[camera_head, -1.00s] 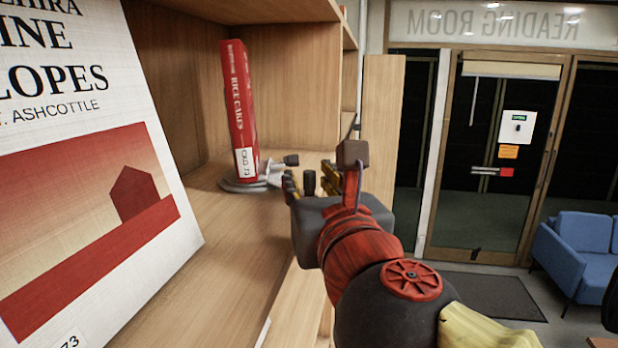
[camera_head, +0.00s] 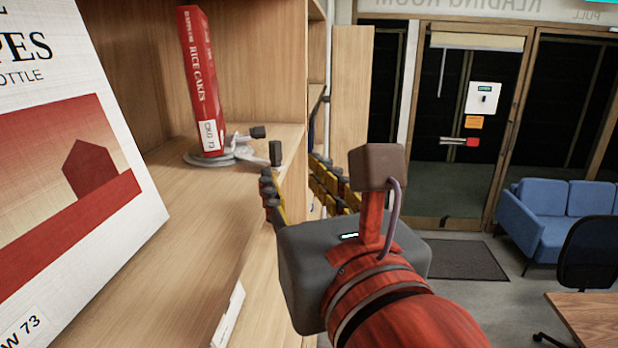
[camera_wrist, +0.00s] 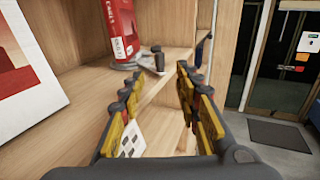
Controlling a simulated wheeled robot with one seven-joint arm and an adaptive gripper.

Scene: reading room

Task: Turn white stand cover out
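A pale grey-white round stand (camera_head: 190,159) sits on the shelf, with dark-tipped arms (camera_head: 257,132) reaching right. A red book (camera_head: 200,80), "Rice Cakes", stands upright on it, its narrow spine and white label towards me. The wrist view shows the parted yellow fingers (camera_wrist: 160,78) below the stand's dark arm tips (camera_wrist: 157,55).
The wooden shelf board (camera_head: 190,230) is bare between the books. The shelf's upright (camera_head: 292,70) stands behind the stand. A white label (camera_head: 228,315) is on the front edge. A glass door (camera_head: 465,120), blue sofa (camera_head: 560,220), dark chair (camera_head: 590,252) and table (camera_head: 590,318) are at right.

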